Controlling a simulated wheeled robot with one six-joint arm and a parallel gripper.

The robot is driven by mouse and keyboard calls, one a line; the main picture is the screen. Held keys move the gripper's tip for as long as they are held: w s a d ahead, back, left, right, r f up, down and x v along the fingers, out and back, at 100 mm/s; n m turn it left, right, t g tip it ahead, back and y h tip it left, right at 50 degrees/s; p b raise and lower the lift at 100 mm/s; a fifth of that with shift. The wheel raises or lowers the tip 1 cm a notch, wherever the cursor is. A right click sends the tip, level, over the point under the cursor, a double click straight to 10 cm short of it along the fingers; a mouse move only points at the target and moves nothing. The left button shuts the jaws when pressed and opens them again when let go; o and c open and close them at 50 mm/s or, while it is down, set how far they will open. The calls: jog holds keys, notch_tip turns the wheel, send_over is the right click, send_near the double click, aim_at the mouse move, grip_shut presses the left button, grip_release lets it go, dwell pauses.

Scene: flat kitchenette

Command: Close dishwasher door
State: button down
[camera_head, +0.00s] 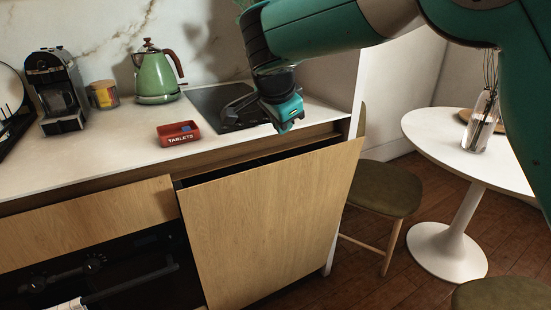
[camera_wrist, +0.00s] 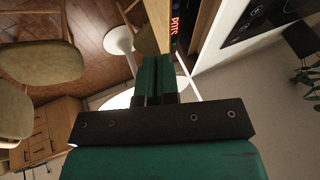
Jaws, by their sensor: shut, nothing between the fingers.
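The dishwasher door (camera_head: 268,225) is a light wood panel. It is tilted slightly outward, with a dark gap along its top edge below the counter. My gripper (camera_head: 287,122) is shut and empty, above the door's top edge near the counter front. I cannot tell from the head view whether it touches the door. In the wrist view my gripper's green fingers (camera_wrist: 157,72) are together. The door's wood panel (camera_wrist: 159,22) shows ahead of them, with a red lit display (camera_wrist: 174,27) on its dark edge.
The white counter (camera_head: 95,158) holds a red tablets box (camera_head: 178,133), a green kettle (camera_head: 157,75), a coffee machine (camera_head: 57,90) and a black hob (camera_head: 212,101). An oven (camera_head: 100,270) is left of the door. A chair (camera_head: 385,188) and round white table (camera_head: 470,150) stand right.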

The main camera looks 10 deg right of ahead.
jog(key=s+d+n+g+y, duration=0.1)
jog(key=s+d+n+y, duration=0.15)
jog(key=s+n, duration=0.5)
jog(key=s+d+n+g+y, duration=0.15)
jog(key=s+d+n, duration=0.3)
jog(key=s, duration=0.65)
jog(key=s+f+n+g+y, duration=0.1)
jog(key=s+n, duration=0.2)
jog(key=s, duration=0.3)
jog(key=m+t+y+b, duration=0.3)
jog(key=m+t+b, duration=1)
jog(key=m+b, duration=0.4)
send_near(270, 205)
jog(key=shift+n+g, duration=0.25)
jog(key=shift+n, duration=0.35)
jog(key=b+x, duration=0.2)
jog(key=x, duration=0.4)
jog(key=shift+w+a, duration=0.15)
jog(key=shift+w, duration=0.35)
